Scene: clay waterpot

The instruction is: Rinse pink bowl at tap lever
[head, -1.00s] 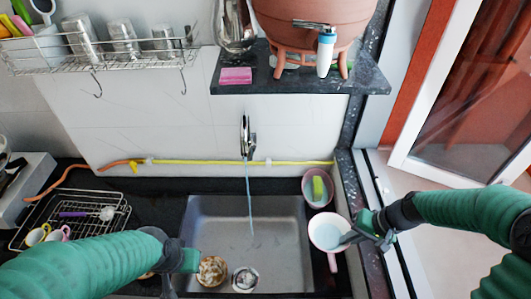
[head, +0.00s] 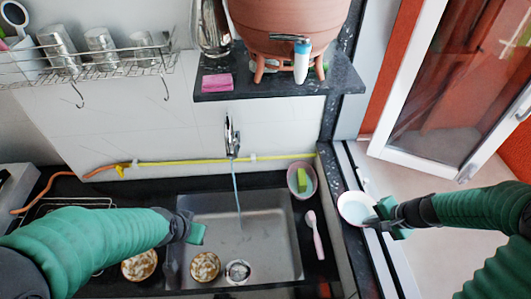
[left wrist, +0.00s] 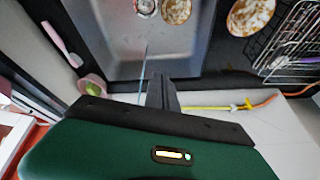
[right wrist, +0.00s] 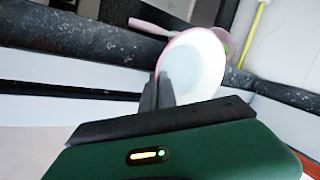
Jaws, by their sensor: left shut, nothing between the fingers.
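The pink bowl (head: 355,208), white inside with a pink rim, is held at the right, beyond the sink's right edge. My right gripper (head: 384,213) is shut on its rim; the right wrist view shows the bowl (right wrist: 197,62) at the fingertips (right wrist: 158,92). The tap (head: 232,135) on the wall pours a thin water stream (head: 237,195) into the grey sink (head: 260,225). Its lever is hard to make out. My left gripper (head: 190,229) is shut and empty near the sink's left side; its fingers (left wrist: 162,92) also show in the left wrist view.
A smaller pink bowl (head: 294,188) holding a green sponge (head: 301,175) stands right of the sink, beside a pink brush (head: 315,236). A soiled bowl (head: 205,267) lies in the sink, another (head: 139,265) on the counter. The clay pot (head: 285,22) stands on a shelf above.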

